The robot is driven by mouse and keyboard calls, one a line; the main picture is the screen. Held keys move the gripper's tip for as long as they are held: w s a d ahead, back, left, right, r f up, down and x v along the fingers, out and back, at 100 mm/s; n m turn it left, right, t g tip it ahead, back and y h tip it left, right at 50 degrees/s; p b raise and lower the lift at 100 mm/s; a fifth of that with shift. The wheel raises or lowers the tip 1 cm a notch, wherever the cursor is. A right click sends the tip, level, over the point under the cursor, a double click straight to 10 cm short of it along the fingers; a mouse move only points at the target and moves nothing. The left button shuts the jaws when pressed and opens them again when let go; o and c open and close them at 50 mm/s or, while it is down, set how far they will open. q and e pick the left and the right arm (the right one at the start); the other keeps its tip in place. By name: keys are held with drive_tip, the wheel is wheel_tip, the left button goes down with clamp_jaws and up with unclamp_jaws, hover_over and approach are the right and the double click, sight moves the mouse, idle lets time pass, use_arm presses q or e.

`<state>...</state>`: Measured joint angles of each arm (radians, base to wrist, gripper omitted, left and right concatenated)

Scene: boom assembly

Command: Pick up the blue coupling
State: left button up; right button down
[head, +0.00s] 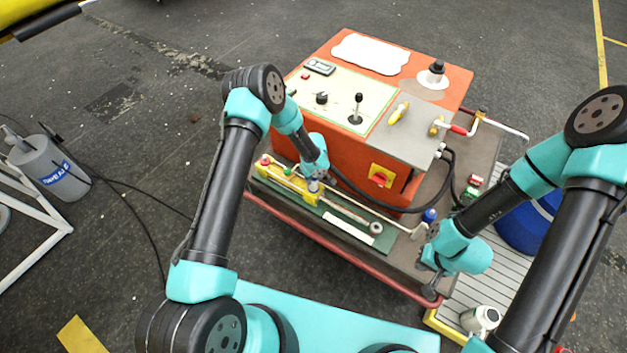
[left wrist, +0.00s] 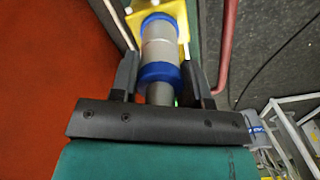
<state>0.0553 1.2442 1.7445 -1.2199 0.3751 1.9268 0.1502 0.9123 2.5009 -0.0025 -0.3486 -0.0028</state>
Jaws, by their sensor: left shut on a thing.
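My left gripper (head: 316,180) is low over the green strip in front of the orange cabinet. In the left wrist view the blue coupling (left wrist: 160,48), a grey cylinder with a blue band at each end, lies between the two fingers of my left gripper (left wrist: 165,85). The fingers are shut on it. In the head view it is mostly hidden under the gripper. My right gripper (head: 428,262) is above the right front part of the bench, near a small blue-topped piece (head: 429,215). Its fingers are too small to read.
The orange cabinet (head: 340,150) with knobs and a lever stands behind the strip. A yellow fixture (head: 285,178) is beside my left gripper. A green tray (head: 330,220) holds a rod and a white label. A red rail (head: 320,248) runs along the front edge. A black hose (head: 375,203) hangs right.

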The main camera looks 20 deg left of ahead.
use_arm(q)
drive_tip(key=shift+r, duration=0.15)
drive_tip(key=shift+r, duration=1.4)
drive_tip(key=shift+s+r, duration=0.1)
drive_tip(key=shift+r, duration=0.15)
drive_tip(key=s+d+r, duration=0.1)
drive_tip(key=s+d, duration=0.3)
drive_tip(key=s, duration=1.1)
drive_tip(key=shift+d+r, duration=0.2)
